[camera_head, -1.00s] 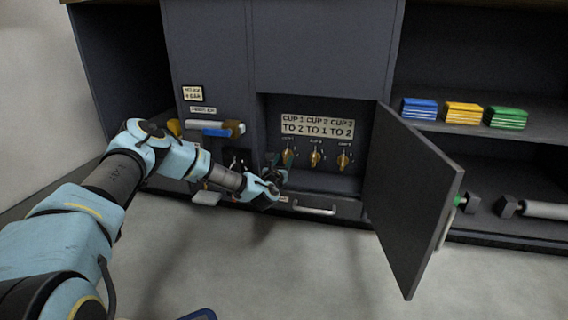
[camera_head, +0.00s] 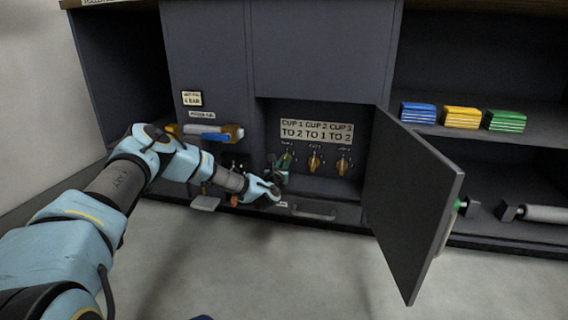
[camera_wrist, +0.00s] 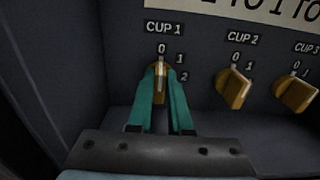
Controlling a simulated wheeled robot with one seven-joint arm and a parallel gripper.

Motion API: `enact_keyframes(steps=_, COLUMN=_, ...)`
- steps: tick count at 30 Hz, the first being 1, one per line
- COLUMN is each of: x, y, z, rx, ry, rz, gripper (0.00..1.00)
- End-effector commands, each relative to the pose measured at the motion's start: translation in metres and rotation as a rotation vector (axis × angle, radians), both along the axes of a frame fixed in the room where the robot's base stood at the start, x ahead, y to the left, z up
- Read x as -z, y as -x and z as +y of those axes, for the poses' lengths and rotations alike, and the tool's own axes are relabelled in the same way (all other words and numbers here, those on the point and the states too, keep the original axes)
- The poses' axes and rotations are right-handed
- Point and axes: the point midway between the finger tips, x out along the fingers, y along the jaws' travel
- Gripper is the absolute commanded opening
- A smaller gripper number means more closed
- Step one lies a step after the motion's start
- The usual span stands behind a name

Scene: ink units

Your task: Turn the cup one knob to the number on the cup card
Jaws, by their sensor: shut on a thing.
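The cup one knob (camera_wrist: 160,72) is yellow-brown and sits under the CUP 1 label, with 0, 1 and 2 marked around it. Its light pointer line stands upright, toward the 0. My gripper (camera_wrist: 161,84) is shut on this knob, with one teal finger on each side. In the head view my gripper (camera_head: 281,165) is at the left of the open recess and partly covers the knob. The cup card (camera_head: 317,131) above the knobs reads CUP 1 TO 2, CUP 2 TO 1, CUP 3 TO 2.
The cup two knob (camera_wrist: 233,90) and cup three knob (camera_wrist: 295,93) are to the right. The open door (camera_head: 410,205) stands out right of the recess. A drawer handle (camera_head: 313,214) is below. Blue, yellow and green stacks (camera_head: 462,115) lie on the right shelf.

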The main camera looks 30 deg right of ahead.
Motion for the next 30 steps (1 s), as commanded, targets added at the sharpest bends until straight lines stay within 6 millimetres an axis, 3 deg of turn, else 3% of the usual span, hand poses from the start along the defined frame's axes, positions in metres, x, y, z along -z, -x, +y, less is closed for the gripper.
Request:
enact_keyframes(steps=17, x=0.0000, y=0.0007, z=-0.0004, rx=0.001, ry=-0.023, rz=-0.022, gripper=0.00)
enact_keyframes(steps=30, x=-0.0005, y=0.0029, z=-0.0031, rx=0.001, ry=-0.245, rz=-0.230, gripper=0.00)
